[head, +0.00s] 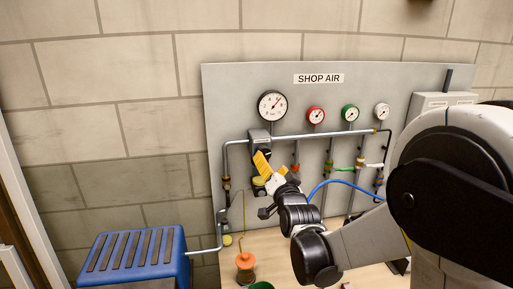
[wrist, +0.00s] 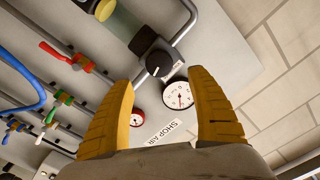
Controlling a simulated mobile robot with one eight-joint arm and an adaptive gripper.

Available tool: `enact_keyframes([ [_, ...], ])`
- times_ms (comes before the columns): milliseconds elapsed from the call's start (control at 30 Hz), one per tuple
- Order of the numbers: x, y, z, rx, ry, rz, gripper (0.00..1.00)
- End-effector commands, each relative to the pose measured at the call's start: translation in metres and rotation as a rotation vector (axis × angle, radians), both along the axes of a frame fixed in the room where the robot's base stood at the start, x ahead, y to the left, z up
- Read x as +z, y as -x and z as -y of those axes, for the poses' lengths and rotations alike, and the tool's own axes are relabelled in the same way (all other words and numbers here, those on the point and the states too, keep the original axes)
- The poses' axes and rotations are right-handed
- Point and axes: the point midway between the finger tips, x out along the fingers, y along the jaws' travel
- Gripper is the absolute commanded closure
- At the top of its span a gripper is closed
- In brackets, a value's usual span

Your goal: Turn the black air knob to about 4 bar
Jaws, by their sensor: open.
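The black air knob (wrist: 160,62) sits on a regulator block in the wrist view, with a small white mark on its face. My gripper (wrist: 160,78) is open, its two yellow fingers apart on either side of the knob in the picture. I cannot tell how far the fingertips are from the knob, and no contact shows. The large white gauge (wrist: 178,96) is close beside the knob; in the head view the gauge (head: 272,106) has its red needle pointing up and right, its numbers too small to read. In the head view my gripper (head: 275,162) hides part of the regulator (head: 259,138).
Pipes with red, green and blue fittings run along the grey board (head: 230,85), below three smaller gauges. A blue hose (head: 345,183) curves right of my gripper. An orange-topped object (head: 245,260) is on the bench.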

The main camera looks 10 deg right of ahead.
Motion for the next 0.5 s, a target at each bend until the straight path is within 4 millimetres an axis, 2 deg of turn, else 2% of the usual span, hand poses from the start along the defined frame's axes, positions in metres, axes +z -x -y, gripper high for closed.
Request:
enact_keyframes([
  [100, -0.001, -0.026, 0.000, 0.001, 0.002, -0.001, 0.33],
  [300, 0.000, -0.063, 0.000, 0.001, 0.000, -0.002, 0.33],
  [500, 0.000, -0.082, 0.000, 0.001, 0.001, -0.002, 0.33],
])
